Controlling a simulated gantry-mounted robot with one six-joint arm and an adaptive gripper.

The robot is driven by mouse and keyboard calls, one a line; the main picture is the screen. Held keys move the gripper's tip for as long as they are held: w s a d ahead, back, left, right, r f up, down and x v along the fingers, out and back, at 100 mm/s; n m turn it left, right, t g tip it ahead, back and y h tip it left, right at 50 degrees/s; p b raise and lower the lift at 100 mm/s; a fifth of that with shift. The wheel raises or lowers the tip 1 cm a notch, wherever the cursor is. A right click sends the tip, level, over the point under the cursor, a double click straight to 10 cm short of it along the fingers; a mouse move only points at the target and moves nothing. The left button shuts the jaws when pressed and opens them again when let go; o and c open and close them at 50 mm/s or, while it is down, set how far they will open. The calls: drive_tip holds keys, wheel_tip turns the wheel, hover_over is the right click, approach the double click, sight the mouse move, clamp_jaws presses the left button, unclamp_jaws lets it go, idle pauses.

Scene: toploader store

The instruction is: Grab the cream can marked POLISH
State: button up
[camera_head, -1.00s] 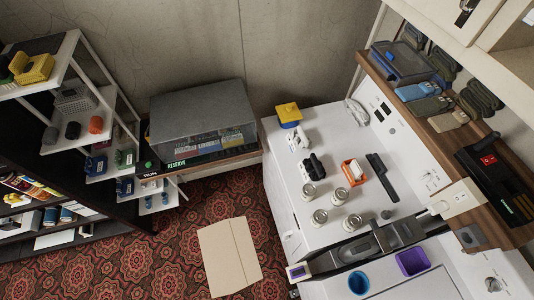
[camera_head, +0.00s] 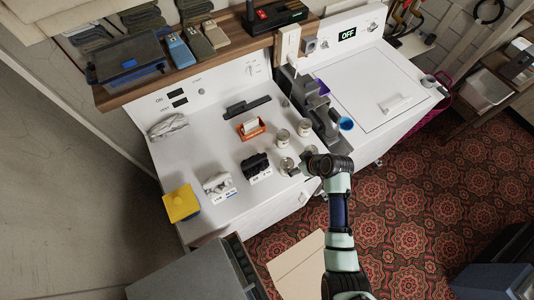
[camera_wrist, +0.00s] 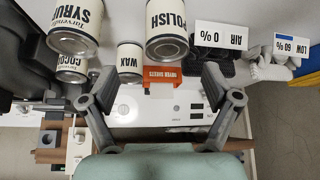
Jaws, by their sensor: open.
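The cream POLISH can (camera_wrist: 167,30) is at the top centre of the wrist view, its label upside down. In the head view it seems to be the near-left can (camera_head: 287,165) on the white machine top. My gripper (camera_wrist: 158,75) is open and empty, fingers spread on either side, with the POLISH can ahead and apart from it. In the head view my gripper (camera_head: 306,165) is just right of that can; its fingers are hard to make out there. Similar cans stand close by: SYRUP (camera_wrist: 76,28), WAX (camera_wrist: 130,57) and COCOA (camera_wrist: 71,70).
An orange holder (camera_head: 251,128) stands behind the cans. Black items (camera_head: 256,166) with an AIR tag (camera_wrist: 221,36) stand left of the POLISH can in the head view. A grey and black device (camera_head: 325,120) stands right of the cans. A yellow box (camera_head: 181,203) is farther left.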

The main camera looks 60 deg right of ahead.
sight(288, 165)
drive_tip(key=shift+x, duration=1)
drive_tip(key=x, duration=0.3)
drive_tip(key=a+x, duration=0.1)
drive_tip(key=x, duration=0.1)
drive_tip(key=shift+w+f, duration=0.1)
drive_tip(key=shift+f, duration=0.05)
drive_tip(key=c, duration=1.4)
wheel_tip(288, 165, up, 20)
drive_tip(key=shift+r+p, duration=0.1)
drive_tip(key=shift+p, duration=0.25)
